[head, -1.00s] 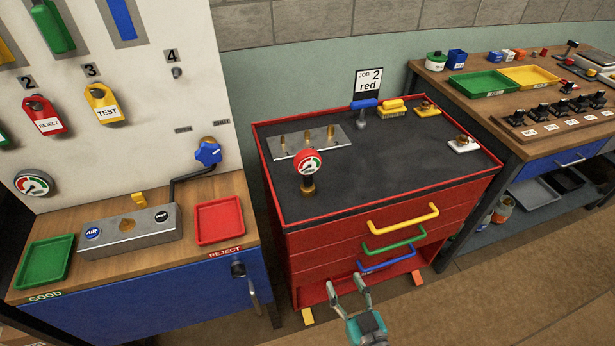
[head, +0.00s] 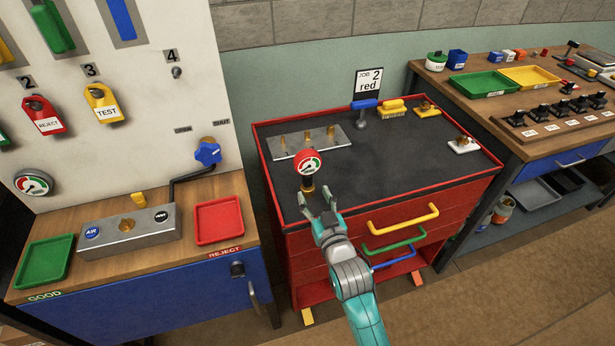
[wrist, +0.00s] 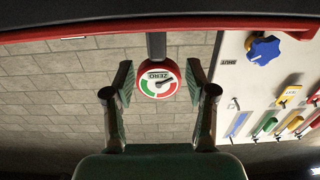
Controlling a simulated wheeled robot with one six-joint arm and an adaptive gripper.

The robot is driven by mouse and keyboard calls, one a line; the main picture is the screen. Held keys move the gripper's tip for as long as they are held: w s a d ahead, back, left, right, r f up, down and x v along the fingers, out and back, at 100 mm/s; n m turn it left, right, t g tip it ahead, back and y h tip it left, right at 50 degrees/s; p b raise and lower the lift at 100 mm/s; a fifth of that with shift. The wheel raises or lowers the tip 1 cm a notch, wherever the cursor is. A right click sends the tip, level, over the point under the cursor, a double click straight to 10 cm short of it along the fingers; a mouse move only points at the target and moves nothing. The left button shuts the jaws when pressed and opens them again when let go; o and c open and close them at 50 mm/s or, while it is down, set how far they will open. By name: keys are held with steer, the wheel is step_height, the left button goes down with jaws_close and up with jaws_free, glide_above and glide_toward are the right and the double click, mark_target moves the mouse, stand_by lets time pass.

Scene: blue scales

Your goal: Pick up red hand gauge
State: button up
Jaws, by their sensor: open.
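The red hand gauge (head: 308,162) stands upright near the front left of the cart top, with a round red-rimmed dial above a dark stem and brass base. My gripper (head: 315,196) is open and empty at the cart's front edge, just in front of the gauge and below its dial in the picture. In the wrist view the gauge's dial (wrist: 157,79) appears between the two spread fingers of my gripper (wrist: 160,82), with a visible gap on each side. How far the dial is from the fingertips in depth is hard to tell.
The red cart (head: 290,228) has a raised rim. A metal block (head: 290,147) with brass fittings lies behind the gauge. A blue-handled tool (head: 362,110) and a job sign (head: 368,84) stand at the back. The middle of the dark top (head: 400,165) is clear.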

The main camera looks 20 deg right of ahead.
mark_target(309, 181)
steer(key=shift+w+d+f, duration=0.1)
steer(key=shift+w, duration=1.5)
steer(key=shift+w+d, duration=0.1)
steer(key=shift+w, duration=1.45)
jaws_close()
